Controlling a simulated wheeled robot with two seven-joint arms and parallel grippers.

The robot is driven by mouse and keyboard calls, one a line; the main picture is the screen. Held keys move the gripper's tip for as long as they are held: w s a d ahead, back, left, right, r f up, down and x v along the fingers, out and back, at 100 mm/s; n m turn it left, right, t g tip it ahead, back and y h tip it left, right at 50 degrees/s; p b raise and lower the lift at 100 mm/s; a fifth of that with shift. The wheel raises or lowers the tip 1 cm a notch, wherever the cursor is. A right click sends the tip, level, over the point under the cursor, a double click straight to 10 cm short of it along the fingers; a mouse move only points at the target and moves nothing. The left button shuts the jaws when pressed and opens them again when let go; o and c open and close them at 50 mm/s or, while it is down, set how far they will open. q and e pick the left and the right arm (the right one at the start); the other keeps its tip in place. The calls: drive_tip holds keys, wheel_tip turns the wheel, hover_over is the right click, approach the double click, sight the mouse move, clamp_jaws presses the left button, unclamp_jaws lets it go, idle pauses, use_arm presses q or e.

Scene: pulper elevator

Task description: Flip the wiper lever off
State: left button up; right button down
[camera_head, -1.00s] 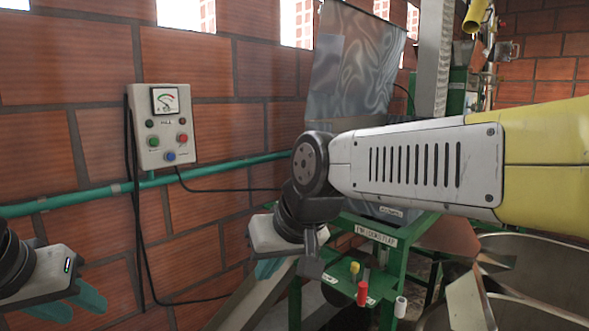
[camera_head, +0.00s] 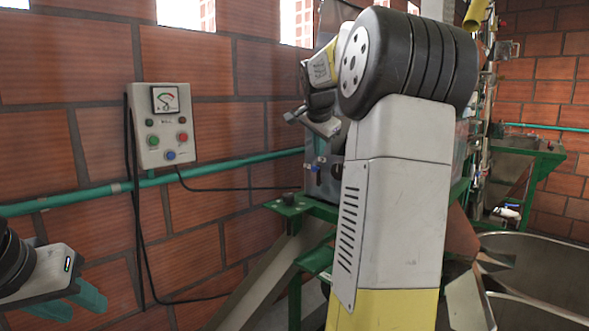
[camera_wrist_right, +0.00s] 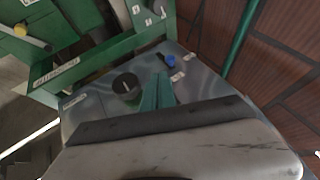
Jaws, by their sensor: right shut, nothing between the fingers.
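A steel machine panel shows in the right wrist view, with a blue-tipped lever (camera_wrist_right: 170,62), a black round dial (camera_wrist_right: 126,87) and small labels I cannot read. I cannot tell which control is the wiper lever. In the head view a blue control (camera_head: 315,168) shows on the machine, just below my right wrist. My right gripper (camera_wrist_right: 157,92) is shut and empty; its teal fingers are over the panel, between the dial and the blue-tipped lever. In the head view its fingers are hard to make out. My left gripper (camera_head: 72,304) is open and empty at the lower left.
A grey control box (camera_head: 163,125) with a gauge and buttons hangs on the brick wall. A teal pipe (camera_head: 240,167) runs along the wall. The green machine frame (camera_head: 300,207) stands below the panel. A yellow knob (camera_wrist_right: 20,30) shows at the wrist view's upper left. Metal bins are at right.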

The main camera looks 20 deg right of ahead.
approach(318, 176)
drive_tip(key=f, duration=0.2)
drive_tip(key=w+f, duration=0.1)
drive_tip(key=shift+d+f, duration=0.25)
drive_tip(key=shift+d, duration=0.05)
idle(0.7)
